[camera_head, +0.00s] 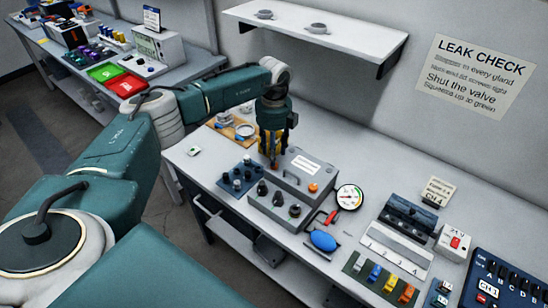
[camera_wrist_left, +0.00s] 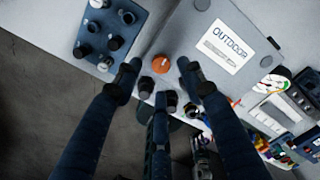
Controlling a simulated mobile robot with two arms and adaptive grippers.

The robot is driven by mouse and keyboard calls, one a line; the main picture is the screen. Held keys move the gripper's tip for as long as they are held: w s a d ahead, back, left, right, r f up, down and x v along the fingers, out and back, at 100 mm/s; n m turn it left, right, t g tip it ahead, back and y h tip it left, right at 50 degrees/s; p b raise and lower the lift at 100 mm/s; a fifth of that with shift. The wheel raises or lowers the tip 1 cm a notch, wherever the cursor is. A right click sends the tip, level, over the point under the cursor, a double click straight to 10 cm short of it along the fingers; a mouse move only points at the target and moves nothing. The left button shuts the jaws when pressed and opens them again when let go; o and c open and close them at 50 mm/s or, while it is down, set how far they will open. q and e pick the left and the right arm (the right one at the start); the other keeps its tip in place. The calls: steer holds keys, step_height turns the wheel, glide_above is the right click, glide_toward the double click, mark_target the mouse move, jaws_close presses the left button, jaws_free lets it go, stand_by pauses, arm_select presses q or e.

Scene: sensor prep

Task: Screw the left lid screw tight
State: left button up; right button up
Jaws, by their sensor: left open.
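The grey sensor box (camera_head: 268,207) stands on the bench with its lid on and a label reading "OUTDOOR" in the left wrist view (camera_wrist_left: 225,45). The left lid screw (camera_wrist_left: 160,63) has a round orange head and shows between my fingertips in that view. In the head view my left gripper (camera_head: 273,158) hides it. My left gripper (camera_wrist_left: 159,70) is open, pointing down over the lid's left side, its fingers apart around the screw; contact cannot be told. Another orange lid screw (camera_head: 313,187) sits at the lid's right. My right gripper is not in view.
A navy block with black knobs (camera_head: 237,178) stands close left of the box. Several black glands (camera_head: 278,198) line its front. A pressure gauge (camera_head: 349,197) and a blue squeeze bulb (camera_head: 322,240) lie to the right. A shelf (camera_head: 318,30) hangs behind.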

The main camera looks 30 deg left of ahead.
arm_select(q)
steer(key=shift+d+f+p, duration=0.1)
steer(key=shift+f+p, duration=0.3)
steer(key=shift+f, duration=1.8)
steer(key=shift+c, duration=0.5)
jaws_close()
